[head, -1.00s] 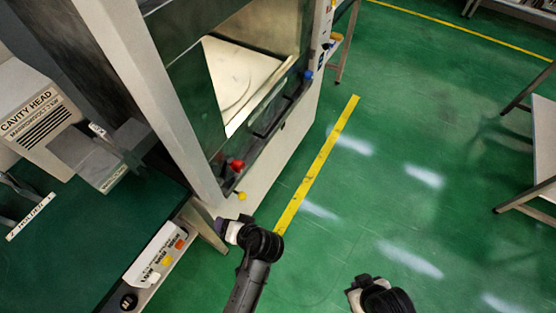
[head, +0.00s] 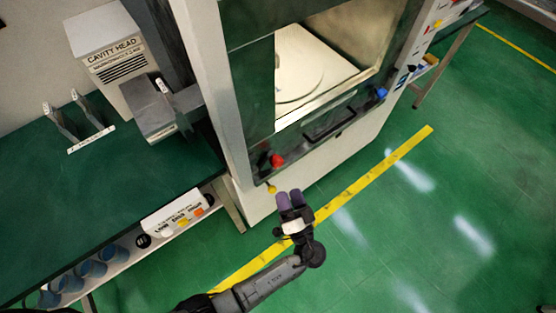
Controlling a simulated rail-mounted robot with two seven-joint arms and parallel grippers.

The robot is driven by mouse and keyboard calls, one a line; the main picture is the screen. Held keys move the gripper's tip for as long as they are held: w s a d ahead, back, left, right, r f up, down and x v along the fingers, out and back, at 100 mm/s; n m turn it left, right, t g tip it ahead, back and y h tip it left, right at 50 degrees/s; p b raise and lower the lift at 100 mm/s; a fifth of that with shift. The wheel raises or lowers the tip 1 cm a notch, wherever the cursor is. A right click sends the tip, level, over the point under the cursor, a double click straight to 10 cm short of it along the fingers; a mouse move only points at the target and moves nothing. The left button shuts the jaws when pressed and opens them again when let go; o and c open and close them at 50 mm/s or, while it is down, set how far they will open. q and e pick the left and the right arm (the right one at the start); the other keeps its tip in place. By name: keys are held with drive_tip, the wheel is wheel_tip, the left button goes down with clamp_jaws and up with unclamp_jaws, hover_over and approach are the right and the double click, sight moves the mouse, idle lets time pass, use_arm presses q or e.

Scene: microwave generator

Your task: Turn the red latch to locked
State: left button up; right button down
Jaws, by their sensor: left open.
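The red latch (head: 277,160) is a small red knob at the lower left of the cabinet front, below the opening of the microwave cabinet (head: 213,90). My left gripper (head: 289,194) is in front of the cabinet, below and slightly right of the red latch. Its two purple fingertips point up toward the cabinet, apart from the latch. The gripper is open with nothing between its fingers. A small yellow part (head: 271,189) hangs just under the latch, left of the fingertips. My right gripper is out of view.
A blue knob (head: 381,93) is at the cabinet's lower right. A green bench (head: 60,215) stands at left with the cavity head box (head: 110,60). A panel with coloured buttons (head: 178,216) is on its front edge. The green floor at right is clear.

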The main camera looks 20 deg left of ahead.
sight(278, 166)
use_arm(q)
drive_tip(key=p+x, duration=0.1)
drive_tip(key=x, duration=1)
drive_tip(key=shift+c, duration=0.3)
